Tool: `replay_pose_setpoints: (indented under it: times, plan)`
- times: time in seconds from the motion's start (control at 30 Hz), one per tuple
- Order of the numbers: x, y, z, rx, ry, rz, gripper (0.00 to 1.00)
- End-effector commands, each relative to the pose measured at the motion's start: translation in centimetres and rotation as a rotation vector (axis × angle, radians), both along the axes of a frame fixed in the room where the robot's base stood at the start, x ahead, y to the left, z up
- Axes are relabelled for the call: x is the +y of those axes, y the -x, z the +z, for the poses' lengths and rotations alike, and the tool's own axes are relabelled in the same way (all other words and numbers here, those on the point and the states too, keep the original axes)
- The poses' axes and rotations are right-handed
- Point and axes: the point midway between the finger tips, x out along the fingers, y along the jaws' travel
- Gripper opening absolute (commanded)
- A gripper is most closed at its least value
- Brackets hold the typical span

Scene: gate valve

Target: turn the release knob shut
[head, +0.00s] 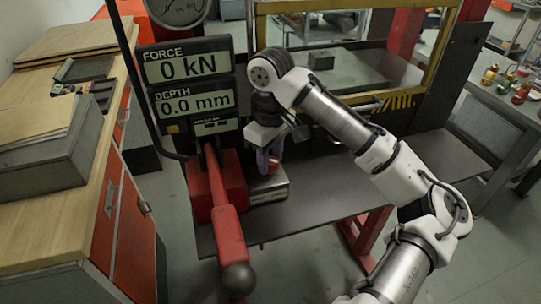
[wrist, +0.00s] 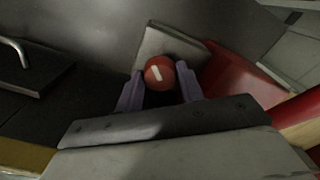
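The release knob is a round red knob with a white stripe across its face (wrist: 157,73). It also shows as a small red spot in the head view (head: 274,164), low on the press beside the grey block. My gripper (wrist: 160,78) points down at it with its two purple fingers on opposite sides of the knob. The white stripe runs slanted in the wrist view. The gripper and arm hide part of the knob in the head view.
The display panel reads 0 kN (head: 188,66) and 0.0 mm. A grey block (head: 268,188) sits under the knob. The dark bench top (head: 330,200) is clear to the right.

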Motion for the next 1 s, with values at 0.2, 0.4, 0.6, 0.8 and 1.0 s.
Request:
replay_pose_setpoints:
  times: [0.2,0.4,0.6,0.8,1.0]
  plan:
    - [0.00,0.00,0.02,0.000,0.000,-0.002,0.15]
    - [0.01,0.01,0.04,0.000,0.000,-0.041,0.15]
    - [0.01,0.02,0.05,0.000,0.000,-0.153,0.15]
    - [0.03,0.02,0.05,0.000,0.000,-0.319,0.15]
    - [0.05,0.03,0.06,-0.001,-0.001,-0.488,0.15]
